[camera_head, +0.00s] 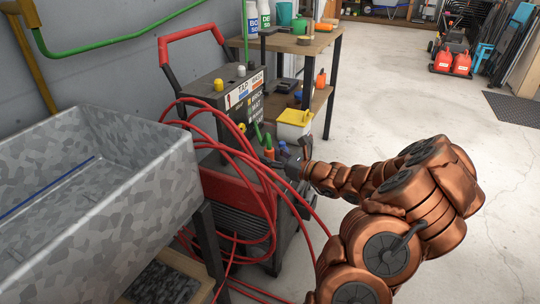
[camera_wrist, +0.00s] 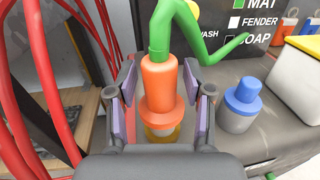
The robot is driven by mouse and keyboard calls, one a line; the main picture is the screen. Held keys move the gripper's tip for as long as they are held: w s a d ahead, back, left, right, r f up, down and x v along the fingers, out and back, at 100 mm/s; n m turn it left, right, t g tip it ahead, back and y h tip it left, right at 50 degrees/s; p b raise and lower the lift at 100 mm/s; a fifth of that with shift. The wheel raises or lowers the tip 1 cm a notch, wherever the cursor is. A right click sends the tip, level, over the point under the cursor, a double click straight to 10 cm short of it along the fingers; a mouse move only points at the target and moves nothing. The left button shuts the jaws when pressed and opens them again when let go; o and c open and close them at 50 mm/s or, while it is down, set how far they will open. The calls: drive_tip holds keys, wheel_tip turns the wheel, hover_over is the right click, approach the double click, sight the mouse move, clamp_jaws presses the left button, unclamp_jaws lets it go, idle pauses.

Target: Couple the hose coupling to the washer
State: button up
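The washer (camera_head: 238,205) is a red and black machine with a labelled panel, beside the sink. The orange hose coupling (camera_wrist: 162,88) stands upright at the washer's top, with a green hose (camera_wrist: 160,32) rising from it. A yellowish fitting (camera_wrist: 160,133) shows directly below the coupling; I cannot tell whether they are locked together. My gripper (camera_wrist: 168,103) is around the coupling, one purple-padded finger on each side, with visible gaps. In the head view the coupling (camera_head: 269,151) is small, just left of my gripper (camera_head: 287,165). The fingertips are hard to make out there.
A blue-capped grey fitting (camera_wrist: 241,104) stands close right of my gripper. A white bin with a yellow rim (camera_head: 294,122) is behind. Red hose loops (camera_head: 262,220) hang in front of the washer. A metal sink (camera_head: 150,205) stands left. The floor at right is open.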

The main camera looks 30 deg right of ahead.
drive_tip(key=shift+o, duration=0.3)
drive_tip(key=shift+s, duration=0.15)
drive_tip(key=v, duration=1.1)
drive_tip(key=shift+s+d, duration=0.15)
drive_tip(key=shift+s, duration=0.2)
idle(0.8)
